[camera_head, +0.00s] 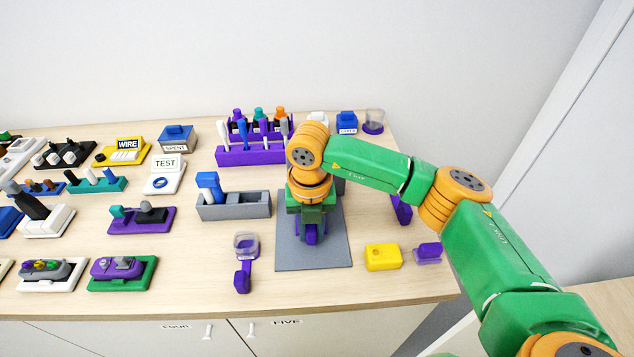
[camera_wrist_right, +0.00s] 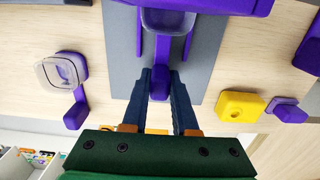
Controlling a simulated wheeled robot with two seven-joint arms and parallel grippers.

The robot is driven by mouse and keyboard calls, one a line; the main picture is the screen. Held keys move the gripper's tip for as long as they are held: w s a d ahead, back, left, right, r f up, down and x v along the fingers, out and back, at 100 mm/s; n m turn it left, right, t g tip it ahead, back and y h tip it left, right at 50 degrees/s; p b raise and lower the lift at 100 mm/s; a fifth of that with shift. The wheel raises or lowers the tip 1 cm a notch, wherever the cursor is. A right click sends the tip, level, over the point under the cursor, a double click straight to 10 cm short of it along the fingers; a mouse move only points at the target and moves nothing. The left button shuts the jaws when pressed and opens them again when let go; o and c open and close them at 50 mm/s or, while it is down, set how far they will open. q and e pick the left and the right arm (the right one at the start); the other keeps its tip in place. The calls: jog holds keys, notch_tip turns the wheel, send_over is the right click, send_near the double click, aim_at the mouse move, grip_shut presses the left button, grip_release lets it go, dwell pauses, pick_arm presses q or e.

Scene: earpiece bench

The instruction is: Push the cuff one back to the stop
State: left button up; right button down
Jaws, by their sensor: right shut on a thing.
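My right gripper (camera_head: 311,235) points down over the grey mat (camera_head: 335,258). In the right wrist view its two dark blue fingers (camera_wrist_right: 160,95) are shut on the purple stem (camera_wrist_right: 160,80) of a piece with a clear cup (camera_wrist_right: 168,20). The cup lies above the stem in that view, between two thin purple rails (camera_wrist_right: 139,35) on the mat (camera_wrist_right: 120,45). A larger purple body (camera_wrist_right: 215,5) is cut off at the top edge, so I cannot see a stop or how the cup meets it. In the head view my gripper and wrist hide most of this. My left gripper is not in view.
A similar purple piece with a clear cup (camera_head: 244,262) lies left of the mat. A yellow block (camera_head: 382,257) and a small purple piece (camera_head: 428,251) lie to the right. A grey tray (camera_head: 235,211) and a purple rack (camera_head: 240,156) stand close behind and left.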

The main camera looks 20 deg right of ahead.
jog(key=shift+w+d+r, duration=0.15)
jog(key=shift+w+d, duration=0.05)
jog(key=shift+w, duration=0.05)
jog(key=c, duration=0.6)
grip_release()
jog(key=shift+d+r, duration=0.1)
